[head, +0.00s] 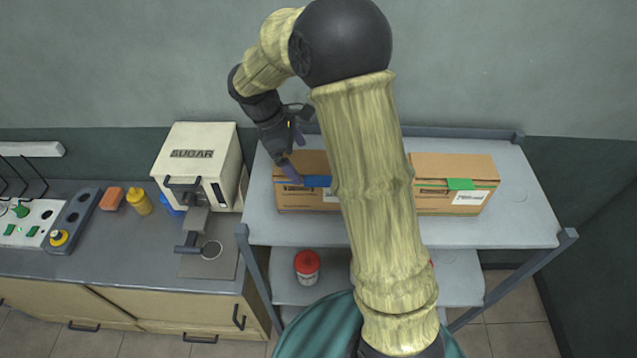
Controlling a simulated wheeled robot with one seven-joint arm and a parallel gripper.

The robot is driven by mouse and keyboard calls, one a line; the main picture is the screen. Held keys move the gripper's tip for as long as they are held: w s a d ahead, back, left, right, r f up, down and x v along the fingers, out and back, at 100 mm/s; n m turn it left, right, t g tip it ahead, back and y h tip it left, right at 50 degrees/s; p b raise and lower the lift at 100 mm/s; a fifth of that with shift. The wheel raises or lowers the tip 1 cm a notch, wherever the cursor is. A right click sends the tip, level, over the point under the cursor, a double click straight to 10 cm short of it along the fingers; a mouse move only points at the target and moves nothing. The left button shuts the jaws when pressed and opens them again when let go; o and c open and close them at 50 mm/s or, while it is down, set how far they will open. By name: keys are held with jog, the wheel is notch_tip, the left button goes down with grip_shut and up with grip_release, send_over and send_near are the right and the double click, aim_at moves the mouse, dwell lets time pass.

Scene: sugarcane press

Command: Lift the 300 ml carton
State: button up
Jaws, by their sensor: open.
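Two brown cardboard cartons lie on the top of a grey shelf unit (530,226). The left carton (300,200) has a blue tab and tape. The right carton (455,168) has a green tab and a white label. Their print is too small to read, so I cannot tell which is the 300 ml one. My gripper (293,153) is open and empty, pointing down at the left carton's back left part. One fingertip appears over or close to its top; contact cannot be told. My arm hides the left carton's right part and the gap between the cartons.
A cream sugar machine (197,160) stands on the counter left of the shelf. A red-lidded jar (307,266) is on the lower shelf. A yellow bottle (139,201) and an orange block (111,198) stand farther left. The shelf top's right end is clear; a wall rises behind.

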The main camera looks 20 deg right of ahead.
jog(key=shift+f, duration=0.1)
jog(key=shift+p+x, duration=1.6)
jog(key=shift+x, duration=1)
jog(key=shift+a, duration=0.15)
jog(key=c, duration=1)
